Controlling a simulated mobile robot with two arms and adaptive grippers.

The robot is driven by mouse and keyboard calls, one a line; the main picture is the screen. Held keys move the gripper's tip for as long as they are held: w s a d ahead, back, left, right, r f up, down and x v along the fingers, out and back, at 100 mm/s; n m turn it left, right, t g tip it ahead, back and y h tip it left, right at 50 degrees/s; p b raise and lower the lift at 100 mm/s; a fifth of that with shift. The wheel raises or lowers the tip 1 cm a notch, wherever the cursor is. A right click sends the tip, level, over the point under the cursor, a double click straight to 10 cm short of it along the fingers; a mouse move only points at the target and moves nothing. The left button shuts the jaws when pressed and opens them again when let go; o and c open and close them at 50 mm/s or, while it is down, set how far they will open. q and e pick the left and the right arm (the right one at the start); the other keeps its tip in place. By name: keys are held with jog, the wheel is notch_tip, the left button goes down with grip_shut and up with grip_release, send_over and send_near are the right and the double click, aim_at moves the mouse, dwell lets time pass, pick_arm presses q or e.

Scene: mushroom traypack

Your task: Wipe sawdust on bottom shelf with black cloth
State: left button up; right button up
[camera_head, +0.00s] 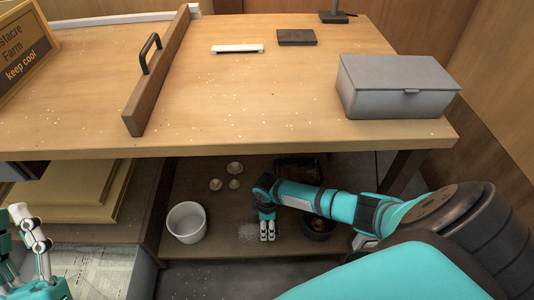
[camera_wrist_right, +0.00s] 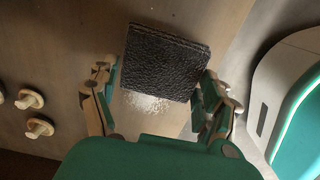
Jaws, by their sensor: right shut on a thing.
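In the wrist view a folded black cloth (camera_wrist_right: 165,62) with a rough weave lies between the two fingers of my right gripper (camera_wrist_right: 160,97), which is shut on it. White sawdust (camera_wrist_right: 150,103) lies on the brown bottom shelf (camera_wrist_right: 60,60), just below the cloth's near edge. In the head view my right gripper (camera_head: 267,231) reaches down to the bottom shelf (camera_head: 195,251), beside the pale sawdust patch (camera_head: 247,232). The cloth is hidden there. My left gripper (camera_head: 22,222) shows partly at the lower left; its jaws are unclear.
A white bucket (camera_head: 186,222) stands left of my right gripper, with several mushrooms (camera_head: 234,168) behind. A dark bowl (camera_head: 318,229) is close on the right. The tabletop (camera_head: 240,100) overhangs the shelf and carries a grey box (camera_head: 395,87) and a wooden divider (camera_head: 158,75).

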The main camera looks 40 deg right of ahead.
jog(key=shift+r+p, duration=0.6)
jog(key=shift+p, duration=0.05)
jog(key=shift+r+p, duration=0.3)
jog(key=shift+p, duration=0.05)
pick_arm(q)
jog(key=shift+w+f+g+y, duration=1.3)
jog(key=shift+w+f+g, duration=0.8)
jog(key=shift+f+g, duration=2.35)
pick_arm(e)
jog(key=shift+r+p, duration=0.3)
jog(key=shift+p, duration=0.1)
jog(key=shift+r+p, duration=0.3)
jog(key=shift+p, duration=0.05)
jog(key=shift+r+p, duration=0.25)
jog(key=shift+p, duration=0.1)
jog(key=shift+r+p, duration=0.3)
jog(key=shift+p, duration=0.05)
pick_arm(q)
jog(key=s+a+f+g+y, duration=0.1)
jog(key=s+f+g, duration=0.1)
jog(key=f, duration=0.4)
jog(key=s+a+f+g+y, duration=0.1)
jog(key=s+f+g, duration=0.1)
jog(key=f, duration=0.4)
jog(key=shift+s+a+n+g, duration=0.15)
jog(key=shift+a+n+g, duration=0.25)
jog(key=shift+g, duration=0.35)
pick_arm(e)
jog(key=shift+r, duration=0.2)
